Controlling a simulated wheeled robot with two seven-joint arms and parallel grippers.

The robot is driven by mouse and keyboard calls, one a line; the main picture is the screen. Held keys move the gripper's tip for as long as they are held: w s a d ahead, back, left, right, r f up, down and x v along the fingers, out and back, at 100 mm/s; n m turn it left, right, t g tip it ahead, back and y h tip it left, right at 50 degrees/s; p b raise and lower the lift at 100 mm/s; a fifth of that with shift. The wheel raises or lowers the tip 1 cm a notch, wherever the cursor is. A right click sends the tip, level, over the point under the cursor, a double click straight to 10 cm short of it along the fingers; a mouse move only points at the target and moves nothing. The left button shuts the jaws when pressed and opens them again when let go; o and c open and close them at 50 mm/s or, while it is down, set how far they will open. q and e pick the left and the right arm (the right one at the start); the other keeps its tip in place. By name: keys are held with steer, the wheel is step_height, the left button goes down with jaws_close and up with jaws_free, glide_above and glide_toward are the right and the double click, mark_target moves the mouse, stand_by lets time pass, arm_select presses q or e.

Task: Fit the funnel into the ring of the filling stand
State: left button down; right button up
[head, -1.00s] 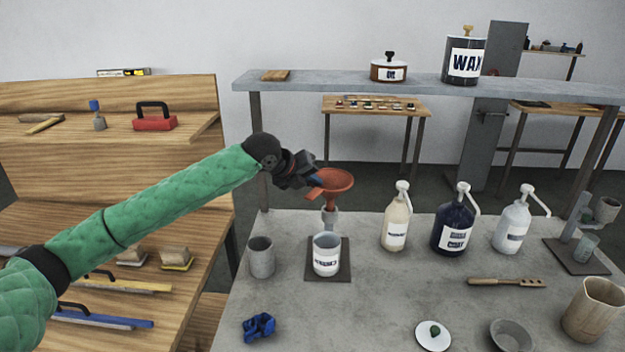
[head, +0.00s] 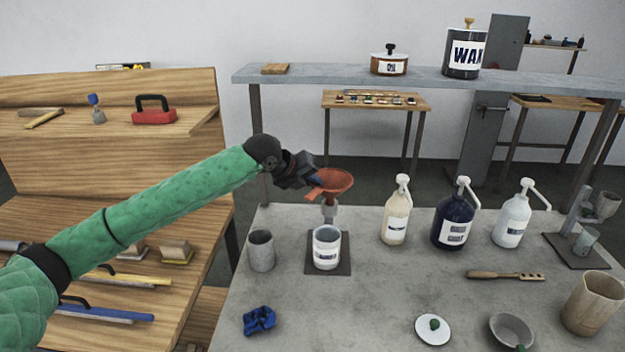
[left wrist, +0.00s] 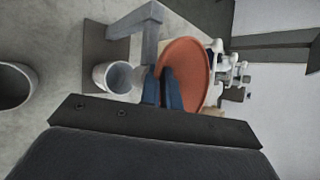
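The orange funnel (head: 338,181) is upright above the back of the filling stand, its spout pointing down. My left gripper (head: 314,182) is shut on the funnel's left side. In the left wrist view, the blue fingertips (left wrist: 170,92) lie against the funnel (left wrist: 190,70). The filling stand has a dark base plate (head: 342,266) and a grey upper part (head: 330,212) just under the spout. The stand's arm (left wrist: 146,28) also shows in the left wrist view. I cannot tell whether the spout is inside the ring. My right gripper is not in view.
A labelled white cup (head: 326,258) stands on the stand's base, with a grey cup (head: 261,252) to its left. Several pump bottles (head: 396,215) stand to the right. A blue cloth (head: 259,321) lies in front. The middle of the table is clear.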

arm_select(q)
steer(key=shift+f, duration=0.95)
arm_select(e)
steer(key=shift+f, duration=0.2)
arm_select(q)
steer(key=c, duration=1.6)
jaws_free()
steer(key=shift+o, duration=0.2)
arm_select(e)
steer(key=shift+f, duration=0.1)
